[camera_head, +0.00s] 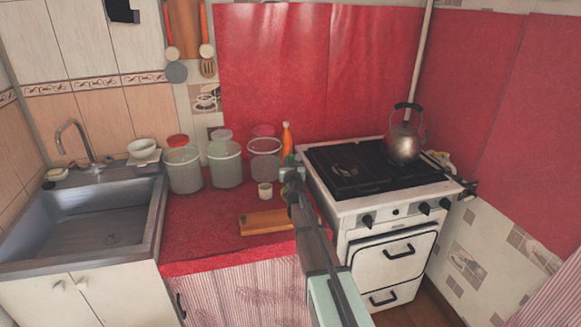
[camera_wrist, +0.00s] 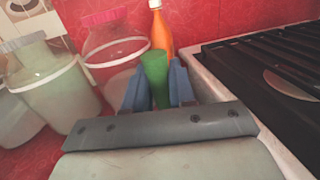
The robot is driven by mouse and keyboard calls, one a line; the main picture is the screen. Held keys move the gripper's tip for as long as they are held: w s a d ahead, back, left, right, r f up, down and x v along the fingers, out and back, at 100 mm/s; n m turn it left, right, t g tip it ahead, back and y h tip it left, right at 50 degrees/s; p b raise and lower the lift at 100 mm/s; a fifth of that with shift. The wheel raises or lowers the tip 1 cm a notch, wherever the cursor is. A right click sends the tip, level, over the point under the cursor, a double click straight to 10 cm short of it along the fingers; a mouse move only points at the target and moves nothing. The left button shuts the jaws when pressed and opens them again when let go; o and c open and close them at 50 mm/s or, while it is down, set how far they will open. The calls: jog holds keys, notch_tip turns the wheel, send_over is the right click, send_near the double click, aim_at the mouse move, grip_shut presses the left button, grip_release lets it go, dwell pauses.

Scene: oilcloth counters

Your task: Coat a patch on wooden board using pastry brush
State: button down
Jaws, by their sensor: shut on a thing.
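The wooden board (camera_head: 263,222) lies flat near the front edge of the red counter in the head view. My gripper (camera_head: 290,168) is above the counter, behind the board and near the stove's left side. In the wrist view my gripper's blue fingers (camera_wrist: 157,92) are closed around a green piece (camera_wrist: 155,72), which appears to be part of the pastry brush. Its lower end is hidden by the fingers and the gripper body. The brush cannot be made out clearly in the head view. The board is not visible in the wrist view.
Several lidded clear containers (camera_head: 225,165) stand behind the board. A small pale cup (camera_head: 265,190) stands between them and the board. An orange bottle (camera_wrist: 160,32) is just beyond my gripper. The stove (camera_head: 385,195) with a kettle (camera_head: 403,143) is right; the sink (camera_head: 85,225) is left.

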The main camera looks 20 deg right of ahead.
jog(key=shift+r, duration=2.1)
jog(key=s+a+r+y, duration=0.1)
jog(key=s+a+r, duration=0.1)
jog(key=s, duration=0.3)
jog(key=s+a+r+n+y, duration=0.1)
jog(key=s+a+r, duration=0.2)
jog(key=s+a, duration=0.2)
jog(key=s+a+r+n+y, duration=0.1)
jog(key=s+a+r+y, duration=0.1)
jog(key=s, duration=0.5)
jog(key=shift+a+r, duration=0.6)
jog(key=shift+a, duration=0.55)
jog(key=shift+f, duration=0.1)
